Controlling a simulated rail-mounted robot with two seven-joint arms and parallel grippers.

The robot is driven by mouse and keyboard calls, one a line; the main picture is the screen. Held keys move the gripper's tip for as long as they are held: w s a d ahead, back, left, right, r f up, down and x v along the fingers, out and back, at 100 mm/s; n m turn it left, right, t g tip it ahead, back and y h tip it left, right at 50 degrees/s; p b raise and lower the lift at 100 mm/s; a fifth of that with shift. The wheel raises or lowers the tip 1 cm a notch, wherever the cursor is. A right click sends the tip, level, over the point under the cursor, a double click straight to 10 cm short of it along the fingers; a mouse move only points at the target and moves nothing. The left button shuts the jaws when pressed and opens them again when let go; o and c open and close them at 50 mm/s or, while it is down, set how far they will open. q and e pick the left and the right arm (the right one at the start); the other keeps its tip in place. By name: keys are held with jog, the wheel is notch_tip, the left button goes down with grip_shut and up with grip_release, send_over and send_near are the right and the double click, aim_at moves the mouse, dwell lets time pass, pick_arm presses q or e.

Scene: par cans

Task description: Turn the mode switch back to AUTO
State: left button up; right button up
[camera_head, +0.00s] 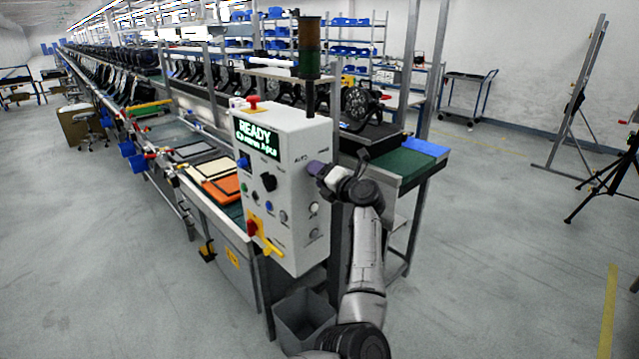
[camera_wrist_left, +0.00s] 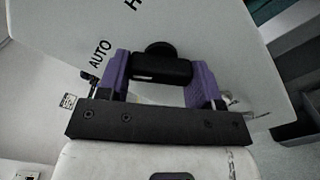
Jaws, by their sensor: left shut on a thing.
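The grey control box (camera_head: 285,150) stands at the end of the bench line, with a lit READY display (camera_head: 258,138). My left gripper (camera_head: 316,169) is at the upper right of its front panel, below the AUTO print. In the left wrist view its purple fingers are shut on the black mode switch (camera_wrist_left: 160,68), one finger on each side. The AUTO label (camera_wrist_left: 100,54) is to the upper left of the switch. A second label, cut off to its first letter, is at the top edge. The switch is hidden in the head view. I cannot tell its setting.
Below the gripper the panel carries several buttons and knobs, plus a yellow-and-red handle (camera_head: 262,238) at lower left. A red button (camera_head: 253,102) tops the box. A grey bin (camera_head: 302,318) stands beneath. The floor to the right is open, up to a black tripod (camera_head: 612,165).

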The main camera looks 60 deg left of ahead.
pick_arm(q)
jog(key=shift+n+b, duration=0.65)
jog(key=shift+n, duration=0.25)
jog(key=o, duration=0.9)
jog(key=shift+d, duration=0.1)
jog(key=p+v, duration=0.1)
jog(key=v, duration=1.2)
jog(key=shift+d, duration=0.3)
